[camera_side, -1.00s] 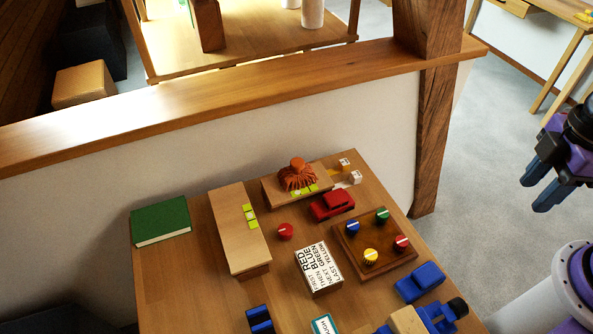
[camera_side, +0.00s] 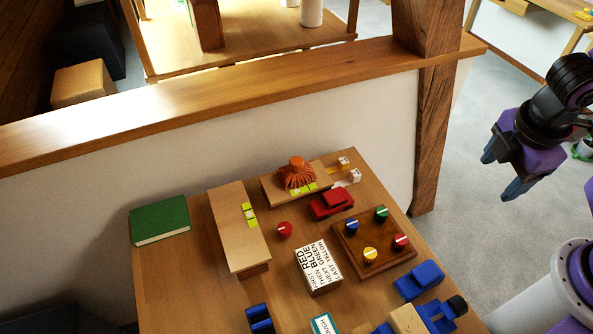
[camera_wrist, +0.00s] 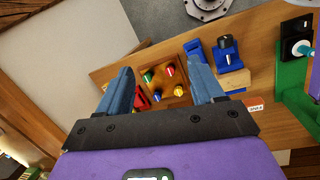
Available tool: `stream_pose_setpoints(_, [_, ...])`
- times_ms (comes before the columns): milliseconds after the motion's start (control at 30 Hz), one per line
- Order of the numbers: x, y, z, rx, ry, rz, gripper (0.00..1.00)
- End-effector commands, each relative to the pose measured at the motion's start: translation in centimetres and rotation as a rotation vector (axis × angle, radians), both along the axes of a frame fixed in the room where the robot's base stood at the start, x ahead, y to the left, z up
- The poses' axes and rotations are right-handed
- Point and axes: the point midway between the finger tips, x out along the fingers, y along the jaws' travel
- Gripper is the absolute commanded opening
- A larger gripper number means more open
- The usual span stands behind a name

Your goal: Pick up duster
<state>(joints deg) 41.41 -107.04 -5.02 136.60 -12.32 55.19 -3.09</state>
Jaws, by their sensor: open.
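The duster (camera_side: 297,175) is a rust-orange tasselled bundle with a round knob on top. It stands upright on a low wooden block at the back of the table in the side view. I cannot make it out in the wrist view. My gripper (camera_side: 500,173) is open and empty, in the air to the right of the table, well apart from the duster. In the wrist view, my gripper's (camera_wrist: 160,75) two blue fingers are spread with nothing held between them.
A red toy car (camera_side: 332,204) is just in front of the duster's block. A board with coloured knobs (camera_side: 374,262), a lettered box (camera_side: 318,268) and a long wooden block (camera_side: 236,230) stand nearby. A wooden post (camera_side: 434,140) rises behind the table's right edge.

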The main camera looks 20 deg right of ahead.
Motion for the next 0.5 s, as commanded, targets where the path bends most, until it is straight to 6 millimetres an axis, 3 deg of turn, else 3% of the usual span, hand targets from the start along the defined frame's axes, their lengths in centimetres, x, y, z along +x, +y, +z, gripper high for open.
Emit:
stream_pose_setpoints(200, [5.7,4.5,-2.0,-0.255,-0.093,0.288,0.67])
stream_pose_setpoints(500, [12.1,12.4,-5.5,-0.58,-0.223,0.686,0.67])
